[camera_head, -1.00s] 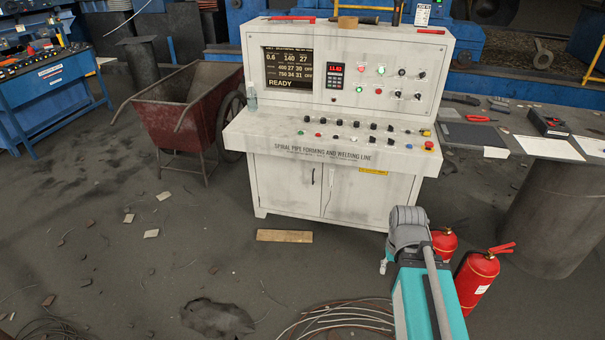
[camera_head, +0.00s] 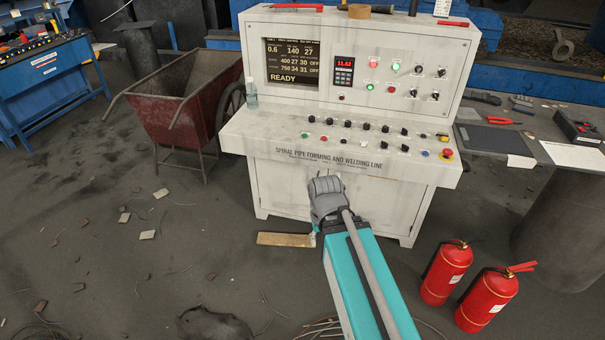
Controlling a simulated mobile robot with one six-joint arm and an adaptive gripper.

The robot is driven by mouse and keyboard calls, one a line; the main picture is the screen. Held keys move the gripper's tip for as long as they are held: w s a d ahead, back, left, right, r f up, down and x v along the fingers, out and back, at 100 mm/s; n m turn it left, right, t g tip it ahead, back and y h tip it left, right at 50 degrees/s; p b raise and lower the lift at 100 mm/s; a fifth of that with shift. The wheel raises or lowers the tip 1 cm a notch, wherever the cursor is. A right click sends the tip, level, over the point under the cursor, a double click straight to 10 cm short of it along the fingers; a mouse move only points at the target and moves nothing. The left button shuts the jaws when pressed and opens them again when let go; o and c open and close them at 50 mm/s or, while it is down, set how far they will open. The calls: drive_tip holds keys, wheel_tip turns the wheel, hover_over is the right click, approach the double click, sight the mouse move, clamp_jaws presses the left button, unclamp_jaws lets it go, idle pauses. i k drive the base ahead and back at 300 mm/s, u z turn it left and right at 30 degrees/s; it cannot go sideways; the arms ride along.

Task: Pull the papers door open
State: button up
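The pale control console (camera_head: 340,145) has two cabinet doors below its sloped desk. The left door (camera_head: 278,188) and right door (camera_head: 398,208) both look shut. I cannot tell from any readable label which is the papers door. My teal arm with its grey joint (camera_head: 325,200) reaches up in front of the middle of the doors.
Two red fire extinguishers (camera_head: 446,272) (camera_head: 488,300) stand on the floor right of my arm. A wooden board (camera_head: 284,239) lies before the console. A red wheelbarrow (camera_head: 180,110) stands at left, and a table (camera_head: 545,125) at right.

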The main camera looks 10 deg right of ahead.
sight(282, 187)
drive_tip(key=z, duration=0.15)
drive_tip(key=i, duration=1)
drive_tip(key=z, duration=0.65)
